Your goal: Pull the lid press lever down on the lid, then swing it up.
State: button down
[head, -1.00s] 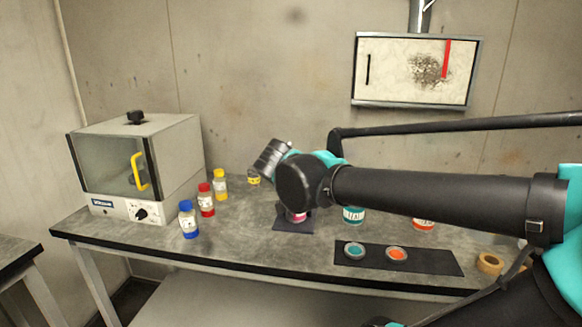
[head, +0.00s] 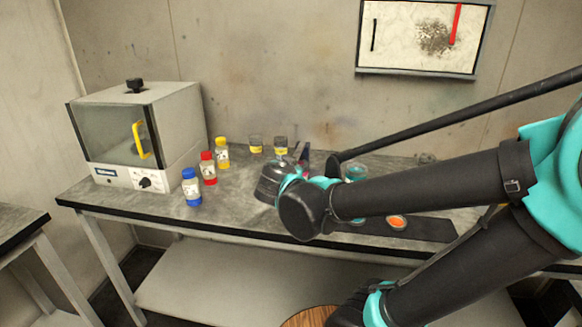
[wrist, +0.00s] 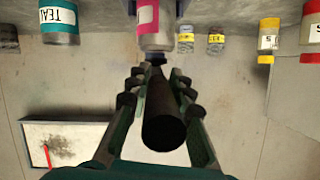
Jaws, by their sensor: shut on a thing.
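In the wrist view, the black round lever handle (wrist: 163,125) lies lengthwise between the fingers of my gripper (wrist: 153,88), which is shut on it. The handle's far end reaches toward a dark piece below a can with a pink label (wrist: 150,18). In the head view, my wrist hides the fingers and most of the press; a small pink and dark part (head: 304,158) shows just behind it. The can's lid and the lever's exact angle are not clear in either view.
Blue (head: 191,187), red (head: 208,168) and yellow (head: 222,153) bottles stand left of my wrist, beside a grey oven (head: 140,130). A teal can (head: 356,172) and a dark mat (head: 430,228) with an orange tin (head: 397,221) are at right.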

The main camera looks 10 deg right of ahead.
jog(key=c, duration=1.3)
grip_release()
jog(key=shift+v, duration=6)
jog(key=shift+r, duration=0.1)
